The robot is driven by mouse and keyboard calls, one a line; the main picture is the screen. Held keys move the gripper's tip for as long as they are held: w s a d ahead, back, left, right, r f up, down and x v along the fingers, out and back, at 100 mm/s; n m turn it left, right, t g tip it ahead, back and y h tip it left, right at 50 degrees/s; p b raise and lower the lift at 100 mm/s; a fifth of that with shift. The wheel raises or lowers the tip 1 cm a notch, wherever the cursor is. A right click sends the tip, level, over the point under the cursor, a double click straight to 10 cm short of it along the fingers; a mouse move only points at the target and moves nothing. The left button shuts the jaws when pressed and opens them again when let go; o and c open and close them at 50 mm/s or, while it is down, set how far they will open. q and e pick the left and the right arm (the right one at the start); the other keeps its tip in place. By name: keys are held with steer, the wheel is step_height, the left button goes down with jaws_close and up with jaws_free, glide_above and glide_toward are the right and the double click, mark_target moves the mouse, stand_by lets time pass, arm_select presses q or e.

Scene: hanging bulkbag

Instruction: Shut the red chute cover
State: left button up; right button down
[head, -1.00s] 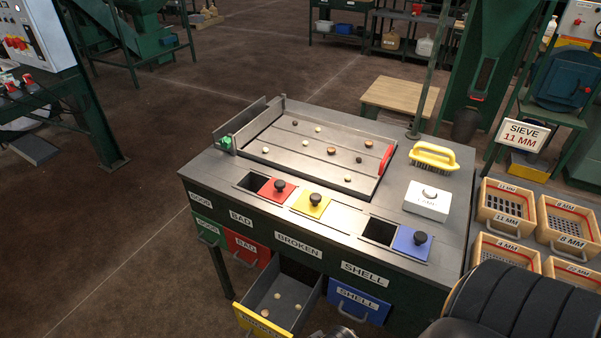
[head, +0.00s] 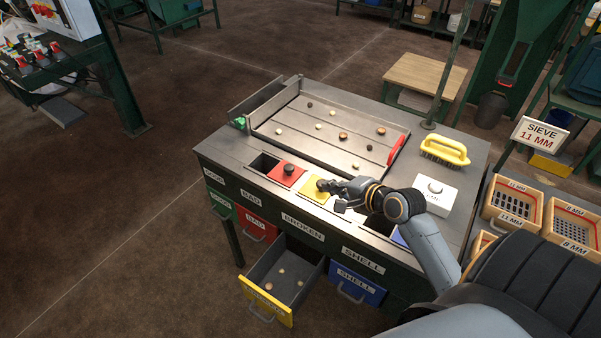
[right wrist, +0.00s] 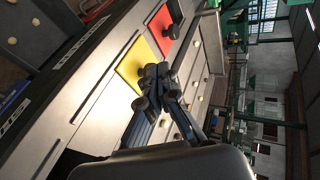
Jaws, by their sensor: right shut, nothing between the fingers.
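The red chute cover (head: 284,177), a flat plate with a black knob, lies on the bench top just right of a dark open chute hole (head: 263,164). It also shows in the right wrist view (right wrist: 159,32). My right gripper (head: 333,187) is shut and empty. It is at the yellow cover (head: 309,192), right of the red one, close to the yellow cover's knob; I cannot tell if they touch. The yellow cover is also in the right wrist view (right wrist: 130,65). My left gripper is not in view.
A blue cover (head: 398,238) is mostly hidden by my right arm. The sorting tray (head: 310,138) with scattered nuts lies behind the covers. The yellow-fronted drawer (head: 266,300) is pulled out.

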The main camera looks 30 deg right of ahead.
steer(key=p, duration=0.1)
glide_toward(275, 171)
steer(key=s+d, duration=0.1)
steer(key=s+d+f, duration=0.1)
steer(key=s+d, duration=0.1)
steer(key=shift+s, duration=0.2)
steer(key=shift+w+a+p, duration=0.1)
steer(key=shift+w+p, duration=0.4)
steer(key=shift+w, duration=0.65)
steer(key=shift+w+a, duration=0.15)
steer(key=shift+w, duration=0.55)
steer(key=shift+w, duration=0.1)
steer(key=w+a, duration=0.1)
steer(key=w, duration=0.1)
steer(key=w+a, duration=0.1)
steer(key=w, duration=0.2)
steer(key=w+a+b, duration=0.1)
steer(key=w, duration=0.2)
steer(key=shift+w+a+f, duration=0.15)
steer(key=shift+a+f, duration=0.05)
steer(key=shift+a, duration=0.1)
steer(key=shift+r, duration=0.1)
